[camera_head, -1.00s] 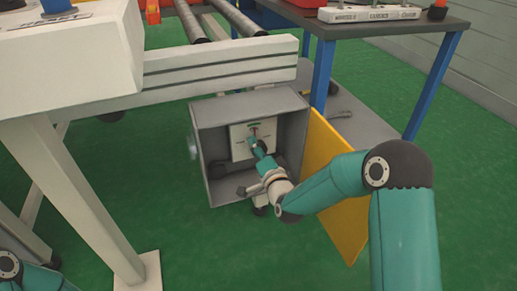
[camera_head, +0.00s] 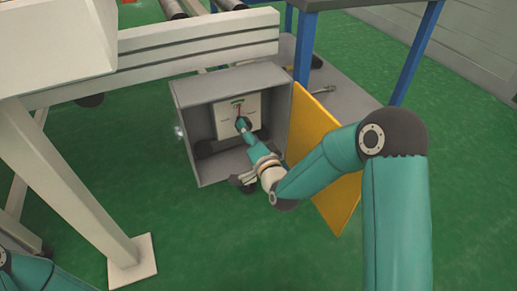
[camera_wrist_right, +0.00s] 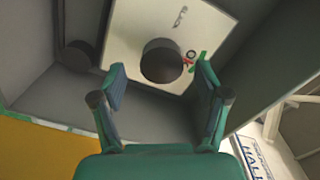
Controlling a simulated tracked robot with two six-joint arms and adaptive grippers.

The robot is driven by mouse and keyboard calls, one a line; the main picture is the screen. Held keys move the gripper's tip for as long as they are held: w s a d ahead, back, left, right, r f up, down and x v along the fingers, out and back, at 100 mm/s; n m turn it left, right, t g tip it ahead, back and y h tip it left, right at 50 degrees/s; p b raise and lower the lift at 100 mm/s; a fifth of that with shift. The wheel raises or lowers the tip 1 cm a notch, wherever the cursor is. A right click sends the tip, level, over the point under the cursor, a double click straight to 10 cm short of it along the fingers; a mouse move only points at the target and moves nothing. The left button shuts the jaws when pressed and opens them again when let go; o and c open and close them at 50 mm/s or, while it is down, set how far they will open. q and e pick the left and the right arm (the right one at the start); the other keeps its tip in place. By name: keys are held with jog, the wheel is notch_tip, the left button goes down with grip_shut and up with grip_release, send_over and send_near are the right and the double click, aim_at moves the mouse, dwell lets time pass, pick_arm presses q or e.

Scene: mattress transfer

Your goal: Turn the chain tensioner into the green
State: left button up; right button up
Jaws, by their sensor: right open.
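The tensioner panel (camera_head: 252,108) is a white plate inside an open grey box. It carries a black round knob (camera_head: 242,124), a red pointer (camera_head: 239,111) and a green mark (camera_head: 237,101). In the right wrist view the knob (camera_wrist_right: 161,61) is large, with the red pointer (camera_wrist_right: 188,60) and green mark (camera_wrist_right: 201,67) at its right. My right gripper (camera_wrist_right: 161,74) is open, its fingers spread on either side of the knob with gaps visible. It also shows in the head view (camera_head: 245,130), reaching into the box. My left gripper is out of view.
The yellow door (camera_head: 322,150) stands open at the box's right, close to my right arm. The grey box wall (camera_head: 194,134) encloses the panel. A blue table leg (camera_head: 417,55) and a white frame leg (camera_head: 75,190) stand nearby. Green floor is clear in front.

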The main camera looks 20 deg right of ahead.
jog(key=s, duration=0.8)
jog(key=shift+d, duration=0.15)
jog(key=shift+s, duration=0.1)
